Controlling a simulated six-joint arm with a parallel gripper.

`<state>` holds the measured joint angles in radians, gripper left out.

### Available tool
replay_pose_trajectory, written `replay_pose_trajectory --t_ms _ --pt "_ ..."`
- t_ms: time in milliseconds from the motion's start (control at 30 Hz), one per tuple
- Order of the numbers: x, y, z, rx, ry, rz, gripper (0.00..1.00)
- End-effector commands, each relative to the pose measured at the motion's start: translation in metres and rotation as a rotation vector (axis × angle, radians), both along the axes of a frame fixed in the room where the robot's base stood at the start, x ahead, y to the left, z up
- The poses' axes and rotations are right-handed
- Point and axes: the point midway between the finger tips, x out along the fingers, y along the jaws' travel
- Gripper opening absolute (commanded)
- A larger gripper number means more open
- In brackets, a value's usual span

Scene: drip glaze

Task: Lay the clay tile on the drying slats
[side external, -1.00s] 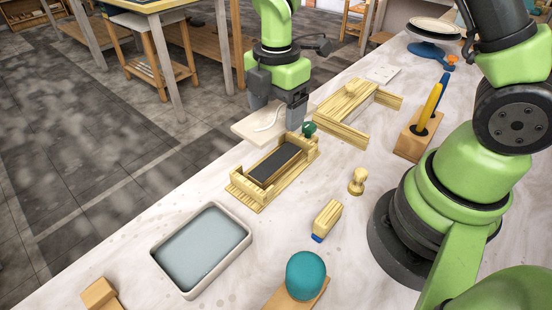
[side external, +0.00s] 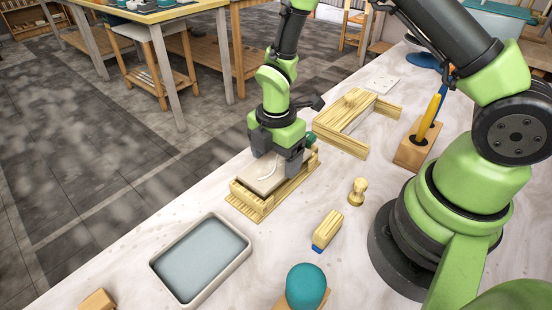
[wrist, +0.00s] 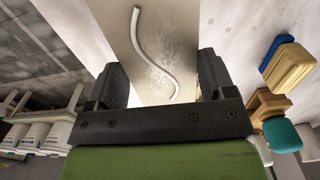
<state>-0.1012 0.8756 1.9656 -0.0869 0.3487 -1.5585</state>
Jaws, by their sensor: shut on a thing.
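The clay tile (side external: 260,184) is a pale flat slab with a raised, curved white line on top. My gripper (side external: 278,154) is shut on the tile and holds it over the wooden slatted rack (side external: 243,207). In the wrist view, the tile (wrist: 175,55) lies between the two dark fingers (wrist: 163,80), with its white S-shaped line showing. The tile hides most of the rack's inside. I cannot tell whether it touches the rack. A green knob (side external: 310,139) shows at the rack's far end.
A tray of bluish liquid (side external: 200,258) stands in front. A wooden block with blue edge (side external: 327,230), a wooden stamp (side external: 357,191) and a teal ball (side external: 305,286) stand right. A wooden frame (side external: 342,138) and tool block (side external: 412,153) stand behind.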

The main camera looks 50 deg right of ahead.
Motion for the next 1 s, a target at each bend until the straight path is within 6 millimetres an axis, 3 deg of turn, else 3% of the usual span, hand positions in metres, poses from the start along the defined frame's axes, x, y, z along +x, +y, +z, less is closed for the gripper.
replay_pose_trajectory --t_ms 100,500,533,600,867,1000 --pt "0.0 0.0 -0.009 0.0 0.0 -0.001 0.47" --pt "0.0 0.0 -0.013 0.0 -0.002 0.0 0.47" --pt "0.0 0.0 -0.013 0.0 -0.002 0.0 0.81" --pt "0.0 0.0 -0.013 0.0 -0.002 0.0 0.97" --pt "0.0 0.0 -0.012 0.0 -0.002 0.0 1.0" --pt "0.001 0.0 0.001 0.0 -0.005 0.0 1.0"
